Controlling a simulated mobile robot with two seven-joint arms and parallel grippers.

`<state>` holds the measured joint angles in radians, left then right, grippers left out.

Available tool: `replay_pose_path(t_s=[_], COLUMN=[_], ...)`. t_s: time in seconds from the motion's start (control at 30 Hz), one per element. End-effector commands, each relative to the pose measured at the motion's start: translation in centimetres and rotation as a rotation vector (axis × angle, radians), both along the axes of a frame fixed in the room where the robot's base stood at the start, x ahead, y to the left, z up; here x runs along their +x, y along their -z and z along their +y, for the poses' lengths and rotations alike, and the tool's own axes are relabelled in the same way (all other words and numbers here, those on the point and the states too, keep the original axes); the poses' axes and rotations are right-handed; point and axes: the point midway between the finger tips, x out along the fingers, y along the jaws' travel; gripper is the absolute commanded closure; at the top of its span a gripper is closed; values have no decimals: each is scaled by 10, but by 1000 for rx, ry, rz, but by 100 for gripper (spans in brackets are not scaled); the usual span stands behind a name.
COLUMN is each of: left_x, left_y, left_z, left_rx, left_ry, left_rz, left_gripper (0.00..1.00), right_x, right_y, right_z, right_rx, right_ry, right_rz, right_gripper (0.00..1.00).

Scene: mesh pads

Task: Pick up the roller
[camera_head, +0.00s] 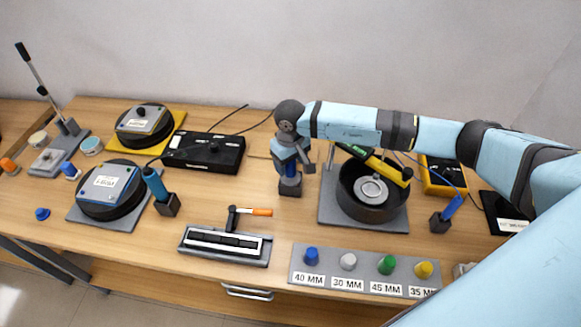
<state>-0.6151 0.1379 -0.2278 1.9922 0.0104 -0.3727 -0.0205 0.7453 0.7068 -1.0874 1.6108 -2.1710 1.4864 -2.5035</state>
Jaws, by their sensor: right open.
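A tool with an orange handle (262,212) and a black arm lies over a grey tray (196,251) at the front middle of the table; it looks like the roller, though I cannot be sure. My right gripper (291,172) is open, pointing down, behind and to the right of this tool and apart from it. Directly below the gripper is a blue-handled piece in a dark block (290,188); its upper part is partly hidden by the fingers, and I cannot tell whether they touch it. My left gripper is not in view.
A dark round bowl (369,211) stands right of the gripper under my right arm. A labelled strip with coloured knobs (366,288) lies at the front right. Round black devices (110,189) and a black box (203,154) fill the left.

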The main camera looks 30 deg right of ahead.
Motion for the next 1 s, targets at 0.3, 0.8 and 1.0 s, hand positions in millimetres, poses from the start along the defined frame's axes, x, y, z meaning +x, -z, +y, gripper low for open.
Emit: replay_pose_path(t_s=[0.3,0.8,1.0], left_x=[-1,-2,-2], left_y=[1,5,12], left_z=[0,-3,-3], left_rx=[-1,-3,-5], left_ry=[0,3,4], left_rz=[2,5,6], left_gripper=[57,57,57], right_x=[0,1,2], right_y=[-1,-14,-47], right_z=[0,0,0], right_rx=[0,2,1], right_ry=[0,0,-1], right_rz=[0,-4,-6], right_gripper=[90,96,96])
